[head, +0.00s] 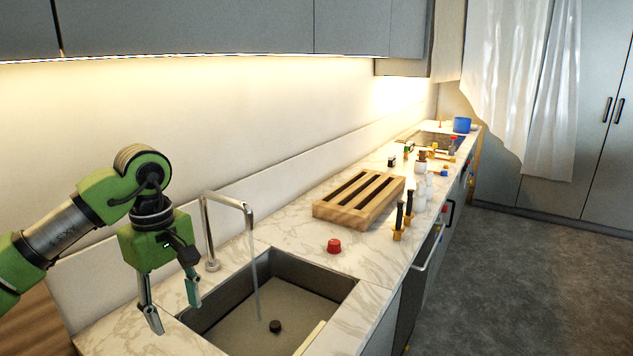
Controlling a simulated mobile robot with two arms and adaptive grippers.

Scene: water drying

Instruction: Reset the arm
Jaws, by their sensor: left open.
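My left gripper (172,312) is in the head view, at the left of the sink. It is open, its two fingers point down, and nothing shows between them. It hangs over the counter near the sink's left edge. My left arm comes in from the left edge of the picture. My right gripper is not in view.
The sink (330,287) has a faucet (228,203) beside my gripper, with a stream running from it. A red object (334,246), a slatted wooden rack (360,199) and several small items stand along the marble counter (290,235). Upper cabinets (200,28) overhang the counter.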

